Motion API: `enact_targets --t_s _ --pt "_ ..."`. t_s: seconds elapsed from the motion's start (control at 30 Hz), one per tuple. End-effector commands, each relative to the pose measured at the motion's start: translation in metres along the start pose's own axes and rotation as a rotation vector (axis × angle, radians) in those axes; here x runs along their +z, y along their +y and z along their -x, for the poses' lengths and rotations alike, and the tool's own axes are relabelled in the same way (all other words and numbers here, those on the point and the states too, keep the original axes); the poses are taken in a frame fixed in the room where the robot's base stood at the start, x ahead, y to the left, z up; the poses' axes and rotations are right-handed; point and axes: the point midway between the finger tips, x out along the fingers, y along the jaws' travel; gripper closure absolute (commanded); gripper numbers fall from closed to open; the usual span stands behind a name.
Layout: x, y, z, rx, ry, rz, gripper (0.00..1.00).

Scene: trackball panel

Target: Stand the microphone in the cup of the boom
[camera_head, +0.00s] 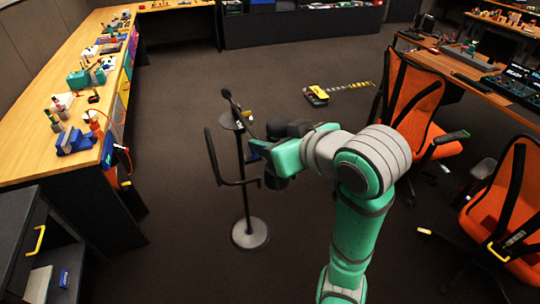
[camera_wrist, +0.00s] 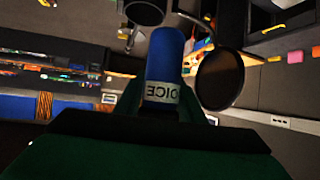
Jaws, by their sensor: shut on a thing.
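My gripper (camera_wrist: 160,100) is shut on the microphone (camera_wrist: 165,55), a blue cylinder with a pale label band between the green fingers in the wrist view. A dark round part (camera_wrist: 145,12) lies just beyond its far end; I cannot tell whether they touch. A dark rimmed disc (camera_wrist: 220,78) is close on the right. In the head view, the boom stand (camera_head: 247,195) rises from a round grey base (camera_head: 249,233), with a bent dark arm (camera_head: 213,158) on its left. My gripper (camera_head: 254,143) is beside its upper part. The cup's opening is not clear.
A long wooden bench (camera_head: 55,95) with tools runs along the left. Orange chairs (camera_head: 410,100) and a desk stand at the right. A yellow-and-black object (camera_head: 316,95) lies on the floor behind the stand. The floor around the stand is mostly clear.

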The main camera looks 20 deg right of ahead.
Motion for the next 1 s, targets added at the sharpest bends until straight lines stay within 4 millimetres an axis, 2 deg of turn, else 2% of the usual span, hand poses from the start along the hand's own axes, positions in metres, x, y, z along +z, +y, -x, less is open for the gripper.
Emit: enact_targets --t_s 0.03,0.2,0.4,0.53,0.6,0.87,1.0 --pt "0.000 0.004 -0.010 -0.006 0.000 -0.003 0.93" --pt "0.010 0.016 -0.034 -0.005 0.000 -0.004 0.93" --pt "0.020 0.026 -0.055 -0.003 0.002 -0.001 0.93" --pt "0.026 0.031 -0.064 -0.001 -0.001 -0.001 0.93" --pt "0.027 0.033 -0.067 -0.001 -0.001 0.000 1.00" --pt "0.036 0.037 -0.079 -0.003 -0.009 -0.004 1.00" --pt "0.052 0.037 -0.088 -0.003 -0.008 -0.004 1.00"
